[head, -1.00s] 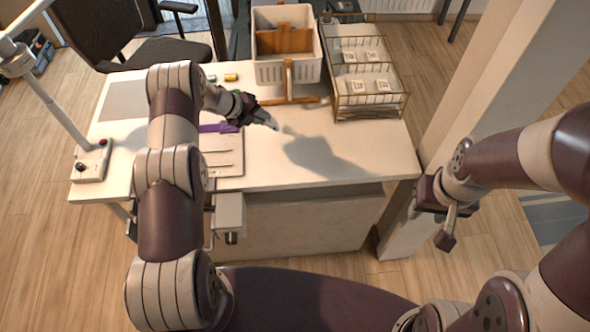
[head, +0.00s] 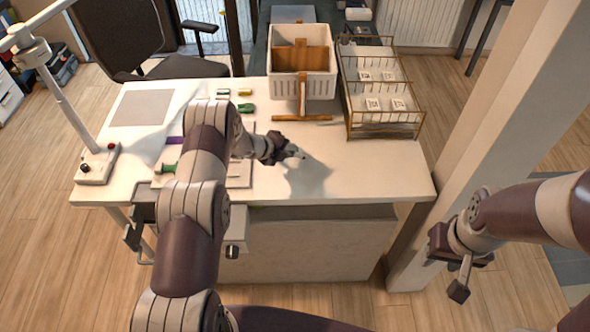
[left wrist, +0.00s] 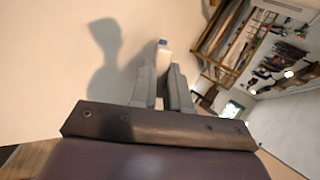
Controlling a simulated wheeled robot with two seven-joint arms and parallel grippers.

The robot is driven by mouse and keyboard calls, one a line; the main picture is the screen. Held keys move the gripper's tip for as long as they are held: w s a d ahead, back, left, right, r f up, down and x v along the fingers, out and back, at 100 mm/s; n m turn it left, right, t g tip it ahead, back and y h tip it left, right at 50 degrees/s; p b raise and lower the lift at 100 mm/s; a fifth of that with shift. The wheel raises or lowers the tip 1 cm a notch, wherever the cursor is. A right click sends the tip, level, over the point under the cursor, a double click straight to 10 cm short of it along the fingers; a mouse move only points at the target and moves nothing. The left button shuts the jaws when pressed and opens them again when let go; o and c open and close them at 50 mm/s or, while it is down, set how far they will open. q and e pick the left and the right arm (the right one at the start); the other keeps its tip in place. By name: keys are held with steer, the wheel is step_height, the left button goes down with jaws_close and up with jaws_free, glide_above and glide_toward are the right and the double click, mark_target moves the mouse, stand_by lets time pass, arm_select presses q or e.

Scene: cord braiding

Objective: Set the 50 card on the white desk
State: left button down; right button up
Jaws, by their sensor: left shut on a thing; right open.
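The white desk (head: 385,172) fills the middle of the head view. My left gripper (head: 298,154) is above its middle, with a shadow on the desk to its right. In the left wrist view, my left gripper (left wrist: 161,88) is shut on a small pale thing with a blue end (left wrist: 163,50). I cannot tell whether this is the 50 card. White cards (head: 372,104) sit in the wire rack at the back right; their print is too small to read. My right gripper (head: 448,275) is open and empty, off the desk's front right corner.
A wire rack (head: 383,131) and a white basket (head: 303,84) stand at the desk's back. A wooden stand (head: 301,118) is before the basket. A lamp base (head: 97,166) stands at left, near a grey mat (head: 141,107). A pillar (head: 470,150) rises at right. The desk's right front is clear.

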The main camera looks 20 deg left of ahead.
arm_select(q)
steer(key=shift+f+b, duration=0.35)
steer(key=shift+f, duration=0.6)
arm_select(e)
steer(key=shift+w+f, duration=0.1)
steer(key=shift+f, duration=0.7)
arm_select(q)
steer(key=shift+r, duration=0.1)
steer(key=c, duration=1.3)
jaws_free()
steer(key=shift+o, duration=0.2)
steer(key=p+v, duration=0.5)
steer(key=v, duration=0.3)
steer(key=shift+p, duration=0.35)
arm_select(e)
step_height(320, 180, up, 6)
steer(key=shift+f, duration=0.2)
